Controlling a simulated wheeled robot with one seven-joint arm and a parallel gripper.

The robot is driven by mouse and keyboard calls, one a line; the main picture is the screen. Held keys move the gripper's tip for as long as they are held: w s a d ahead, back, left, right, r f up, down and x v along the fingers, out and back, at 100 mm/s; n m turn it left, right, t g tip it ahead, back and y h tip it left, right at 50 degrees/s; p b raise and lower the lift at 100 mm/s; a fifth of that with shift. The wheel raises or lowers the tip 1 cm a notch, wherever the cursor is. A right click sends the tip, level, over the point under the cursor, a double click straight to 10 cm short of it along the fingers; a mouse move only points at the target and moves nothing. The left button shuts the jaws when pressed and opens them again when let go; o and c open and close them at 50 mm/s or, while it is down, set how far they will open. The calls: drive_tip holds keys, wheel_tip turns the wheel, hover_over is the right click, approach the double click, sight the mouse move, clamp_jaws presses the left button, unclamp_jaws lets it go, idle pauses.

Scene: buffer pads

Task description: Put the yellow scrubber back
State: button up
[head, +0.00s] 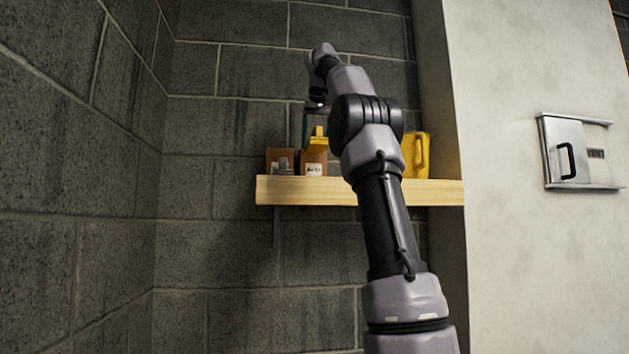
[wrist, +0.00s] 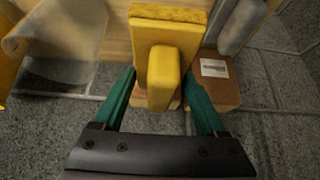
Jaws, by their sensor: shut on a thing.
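The yellow scrubber (wrist: 163,78) has a block-like handle toward me and a wide flat base at its far end. My gripper (wrist: 161,85) is shut on it, with a teal finger on each side of the handle. In the head view the scrubber (head: 318,139) shows just above a brown box (head: 314,163) with a white label. I cannot tell whether it touches that box. My gripper (head: 308,118) is above it there, partly hidden by my arm.
The boxes stand on a wooden shelf (head: 275,191) against a block wall. Another brown box (head: 274,157) with a grey item (head: 283,164) is at left. A yellow jug (head: 418,150) stands at right, behind my arm. A pale roll (wrist: 28,38) lies left in the wrist view.

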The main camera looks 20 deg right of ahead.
sight(319, 138)
drive_tip(key=shift+f, duration=4.75)
drive_tip(key=o, duration=1.6)
drive_tip(key=v, duration=1.2)
drive_tip(key=shift+r, duration=0.1)
drive_tip(key=s+a+f+y, duration=0.1)
drive_tip(key=s+a+f, duration=0.3)
drive_tip(key=s+f, duration=0.3)
drive_tip(key=s+a+f+y, duration=0.1)
drive_tip(key=s+a+f, duration=0.4)
drive_tip(key=f, duration=1.2)
drive_tip(key=s+a+f+m+y, duration=0.1)
drive_tip(key=s+a+f, duration=0.4)
drive_tip(key=s+f, duration=0.4)
wheel_tip(319, 138, down, 4)
drive_tip(key=shift+s+f+t+y, duration=0.1)
drive_tip(key=shift+s+t+y, duration=0.1)
drive_tip(key=shift+t+y, duration=0.2)
